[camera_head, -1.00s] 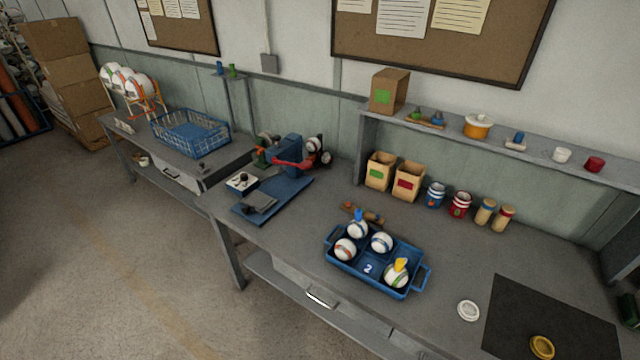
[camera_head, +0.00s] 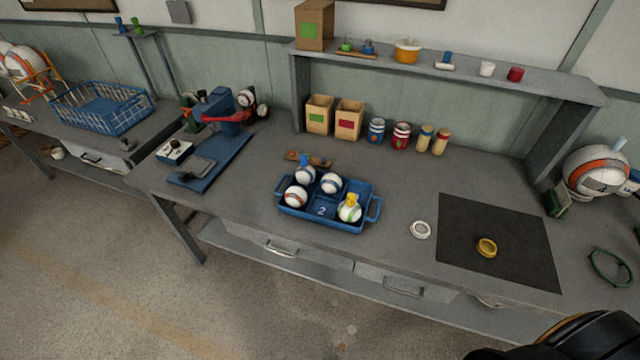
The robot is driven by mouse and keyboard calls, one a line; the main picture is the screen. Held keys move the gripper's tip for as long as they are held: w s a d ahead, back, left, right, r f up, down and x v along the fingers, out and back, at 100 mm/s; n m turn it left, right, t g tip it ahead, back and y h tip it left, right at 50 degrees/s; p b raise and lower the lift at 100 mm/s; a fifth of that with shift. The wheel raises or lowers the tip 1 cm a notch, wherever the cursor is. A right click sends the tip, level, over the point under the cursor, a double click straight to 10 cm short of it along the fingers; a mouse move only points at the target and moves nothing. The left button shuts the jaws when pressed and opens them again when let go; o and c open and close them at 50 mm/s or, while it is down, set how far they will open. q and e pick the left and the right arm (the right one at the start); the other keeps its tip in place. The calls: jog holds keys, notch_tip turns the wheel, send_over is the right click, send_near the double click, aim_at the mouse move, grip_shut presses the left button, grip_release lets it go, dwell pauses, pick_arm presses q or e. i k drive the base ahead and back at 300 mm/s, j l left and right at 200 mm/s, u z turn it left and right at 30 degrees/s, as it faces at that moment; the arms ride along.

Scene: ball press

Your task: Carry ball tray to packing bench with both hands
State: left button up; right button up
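The blue ball tray (camera_head: 328,219) stands on the grey workbench (camera_head: 400,180), with a handle at each short end. It holds several white balls with coloured bands, and one front compartment marked "2" shows no ball. A blue piece sits on the back left ball (camera_head: 305,177) and a yellow piece on the right ball (camera_head: 349,212). Neither gripper is in view, and nothing touches the tray. A dark rounded shape is at the bottom right edge; I cannot tell what part it is. I cannot tell which surface is the packing bench.
A black mat (camera_head: 500,235) with a yellow ring (camera_head: 486,248) lies right of the tray, beside a white ring (camera_head: 421,229). A blue press (camera_head: 218,110) stands to the left. A shelf (camera_head: 460,75) runs along the back. A wire basket (camera_head: 103,110) is on the far left bench.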

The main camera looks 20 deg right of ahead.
aim_at(519, 237)
jog(key=z, duration=2)
jog(key=u, duration=1.5)
jog(key=i+j+z, duration=0.1)
jog(key=j+z, duration=0.15)
jog(key=i+j+z, duration=0.1)
jog(key=j+z, duration=0.15)
jog(key=j, duration=0.25)
